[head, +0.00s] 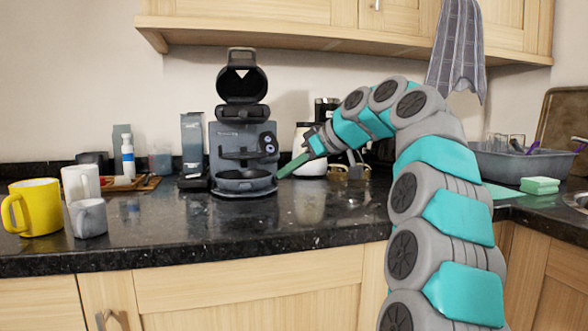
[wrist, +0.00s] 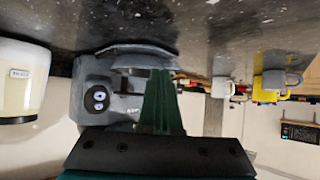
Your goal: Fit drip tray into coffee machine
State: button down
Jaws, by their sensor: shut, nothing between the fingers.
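The grey coffee machine (head: 228,137) stands on the black counter against the wall, its top lid raised. A round, dark drip tray (head: 244,175) sits low at the machine's front, under the spout; I cannot tell whether it is fully seated. My gripper (head: 280,175) reaches in from the right, its green fingers shut and empty, with the tips just beside the tray's right edge. I cannot tell whether they touch it. In the wrist view, which is upside down, the shut fingers (wrist: 162,75) overlap the machine (wrist: 97,95) and partly hide the tray area (wrist: 135,52).
A yellow mug (head: 38,208), a white mug (head: 82,182) and a grey cup (head: 88,218) stand at the left. A white canister (head: 311,165) is behind my gripper. A grey basin (head: 520,163) and green sponge (head: 540,185) are at the right. The counter's front is clear.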

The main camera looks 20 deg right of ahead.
aim_at(254, 180)
jog(key=w+a+p, duration=0.1)
jog(key=w+a, duration=0.1)
jog(key=w, duration=0.1)
jog(key=w+a+p, duration=0.1)
jog(key=w+a, duration=0.2)
jog(key=shift+w+a, duration=0.25)
jog(key=shift+a, duration=0.05)
jog(key=shift+s+f+b, duration=0.15)
jog(key=shift+f+b, duration=0.4)
jog(key=shift+f, duration=0.25)
jog(key=shift+d+f, duration=0.1)
jog(key=shift+s+d+b, duration=0.15)
jog(key=shift+s+b, duration=0.05)
jog(key=shift+b, duration=0.1)
jog(key=shift+r+p, duration=0.8)
jog(key=shift+r, duration=0.15)
jog(key=shift+s+b, duration=0.1)
jog(key=shift+b, duration=0.2)
